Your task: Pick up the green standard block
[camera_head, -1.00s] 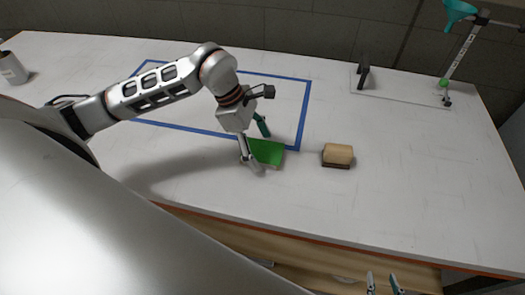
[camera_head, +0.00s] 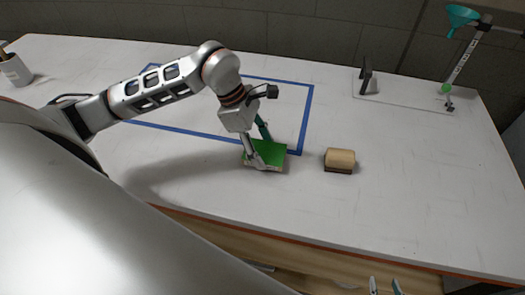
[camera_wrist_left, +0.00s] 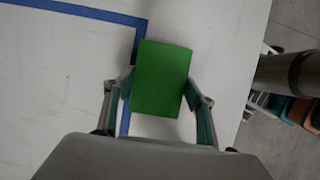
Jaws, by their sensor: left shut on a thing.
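The green standard block (camera_head: 272,151) is a flat, bright green piece near the front right corner of the blue tape outline. My left gripper (camera_head: 261,152) reaches down over it and is shut on it, with one finger on each side. In the left wrist view the block (camera_wrist_left: 160,75) sits between the two fingers (camera_wrist_left: 158,92). The block is at or very near the table surface; I cannot tell whether it is clear of it. My right gripper (camera_head: 385,287) shows only its fingertips at the bottom edge, apart and with nothing between them.
A wooden-topped eraser-like block (camera_head: 340,159) lies right of the green block. The blue tape outline (camera_head: 303,120) marks the white table (camera_head: 420,190). A stand with a teal funnel (camera_head: 461,15) and a dark bracket (camera_head: 366,78) are at the back right. A cup (camera_head: 17,71) stands far left.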

